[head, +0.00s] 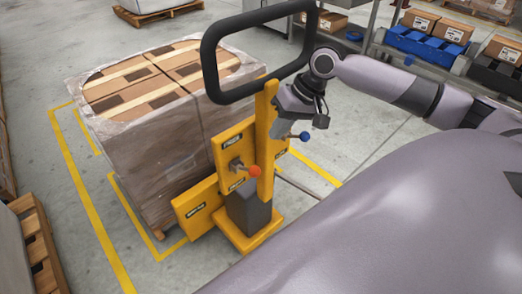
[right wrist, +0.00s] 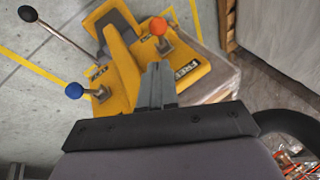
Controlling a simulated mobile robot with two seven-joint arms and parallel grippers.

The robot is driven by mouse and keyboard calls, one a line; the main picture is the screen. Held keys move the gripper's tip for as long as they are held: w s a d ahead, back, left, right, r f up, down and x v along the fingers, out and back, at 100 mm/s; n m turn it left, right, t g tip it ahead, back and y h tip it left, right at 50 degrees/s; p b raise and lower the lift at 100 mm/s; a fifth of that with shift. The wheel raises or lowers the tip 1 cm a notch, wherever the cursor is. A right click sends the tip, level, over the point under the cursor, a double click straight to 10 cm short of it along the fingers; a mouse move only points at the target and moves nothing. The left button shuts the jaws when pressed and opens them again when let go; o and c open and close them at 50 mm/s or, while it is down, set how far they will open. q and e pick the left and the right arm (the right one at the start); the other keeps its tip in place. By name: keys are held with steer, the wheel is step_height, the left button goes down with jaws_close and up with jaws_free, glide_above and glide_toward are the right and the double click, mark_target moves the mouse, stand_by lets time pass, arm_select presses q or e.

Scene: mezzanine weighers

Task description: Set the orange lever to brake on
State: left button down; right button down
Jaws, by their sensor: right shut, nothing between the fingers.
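The orange lever (head: 254,171) has a round orange knob on a short metal stem. It sticks out of a yellow plate on the pallet truck (head: 228,152), between an upper and a lower label. In the right wrist view the orange knob (right wrist: 158,26) is beyond the fingertips, and a label nearby reads FREE. My right gripper (head: 285,117) is beside the yellow mast, above and right of the orange knob and apart from it in the head view. In the right wrist view its fingers (right wrist: 156,72) are shut and empty. My left gripper is not in view.
A blue-knobbed lever (head: 304,136) is on the mast's right side, close below my right gripper. A black loop handle (head: 210,75) rises above the mast. A wrapped pallet load (head: 150,135) stands behind. Floor in front of the truck is clear.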

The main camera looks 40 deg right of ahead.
glide_toward(249, 170)
step_height(249, 170, down, 5)
steer(key=w, duration=0.2)
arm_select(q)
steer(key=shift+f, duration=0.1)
arm_select(e)
steer(key=shift+w+f, duration=0.1)
steer(key=shift+w, duration=0.1)
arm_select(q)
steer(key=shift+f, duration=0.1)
